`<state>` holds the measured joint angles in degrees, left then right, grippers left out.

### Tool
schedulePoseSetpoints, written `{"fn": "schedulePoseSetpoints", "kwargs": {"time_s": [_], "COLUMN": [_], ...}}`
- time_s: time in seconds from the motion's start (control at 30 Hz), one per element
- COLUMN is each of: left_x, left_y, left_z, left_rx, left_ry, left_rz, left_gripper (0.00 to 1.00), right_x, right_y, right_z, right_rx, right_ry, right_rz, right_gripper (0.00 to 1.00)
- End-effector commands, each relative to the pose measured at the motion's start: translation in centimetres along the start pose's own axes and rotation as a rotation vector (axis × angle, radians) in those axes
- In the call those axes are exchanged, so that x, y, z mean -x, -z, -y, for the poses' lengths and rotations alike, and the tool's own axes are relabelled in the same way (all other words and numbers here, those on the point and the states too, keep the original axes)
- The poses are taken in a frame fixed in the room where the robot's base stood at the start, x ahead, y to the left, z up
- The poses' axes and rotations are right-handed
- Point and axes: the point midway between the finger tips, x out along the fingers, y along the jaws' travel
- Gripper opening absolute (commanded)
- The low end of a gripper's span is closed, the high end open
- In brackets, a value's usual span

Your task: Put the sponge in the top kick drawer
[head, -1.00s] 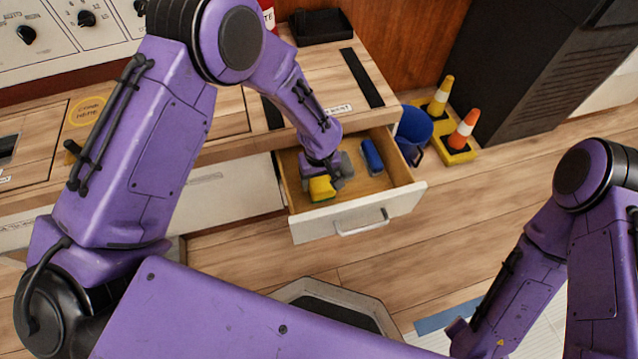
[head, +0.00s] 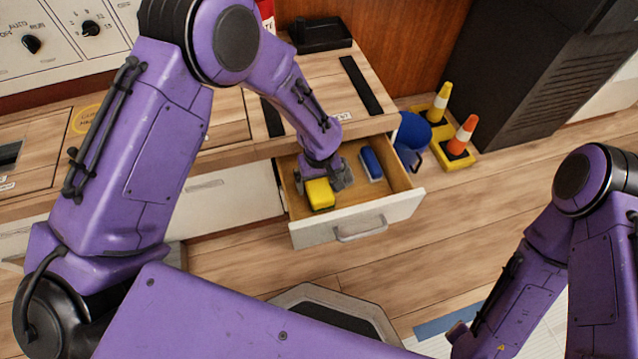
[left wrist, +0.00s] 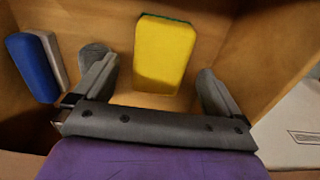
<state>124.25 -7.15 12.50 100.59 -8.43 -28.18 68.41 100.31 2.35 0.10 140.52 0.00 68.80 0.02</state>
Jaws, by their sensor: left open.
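The yellow sponge (head: 320,193) with a dark green layer lies in the open wooden drawer (head: 386,205), near its left side. It also shows in the left wrist view (left wrist: 164,55), between and just beyond the fingers. My left gripper (head: 325,183) is inside the drawer, right at the sponge. In the left wrist view the gripper (left wrist: 155,85) is open, with a gap between each finger and the sponge. My right arm is at the lower right of the head view; I cannot make out its jaws.
A blue-and-grey eraser-like block (head: 371,163) lies at the right in the drawer; it shows at the left of the left wrist view (left wrist: 38,65). A blue bucket (head: 413,131) and two cones stand right of the drawer. A black tray (head: 320,31) sits on the counter.

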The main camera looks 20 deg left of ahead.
Motion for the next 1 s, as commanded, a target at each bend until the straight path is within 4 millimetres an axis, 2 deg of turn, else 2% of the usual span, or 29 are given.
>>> {"fn": "schedulePoseSetpoints", "kwargs": {"time_s": [0.03, 0.1, 0.3, 0.47, 1.0], "left_x": [2.4, 4.2, 7.8, 8.6, 8.5], "left_y": [0.1, 0.1, 0.0, 0.0, 0.0], "left_z": [-0.1, -0.1, 0.0, 0.0, 0.0], "left_rx": [-0.001, 0.000, 0.000, 0.000, 0.000], "left_ry": [-0.001, -0.001, 0.000, 0.001, 0.001], "left_rz": [-0.002, -0.002, -0.001, 0.001, 0.001], "left_gripper": [0.98, 0.98, 0.98, 0.98, 0.98], "right_x": [1.4, 2.1, 3.5, 3.7, 3.6], "right_y": [0.6, 1.0, 1.5, 1.6, 1.6], "right_z": [-0.1, -0.2, -0.3, -0.3, -0.3], "right_rx": [0.001, 0.002, 0.002, 0.002, 0.002], "right_ry": [0.000, 0.000, -0.001, -0.001, 0.000], "right_rz": [-0.001, -0.002, -0.002, -0.002, -0.002], "right_gripper": [0.50, 0.50, 0.50, 0.50, 0.50]}}
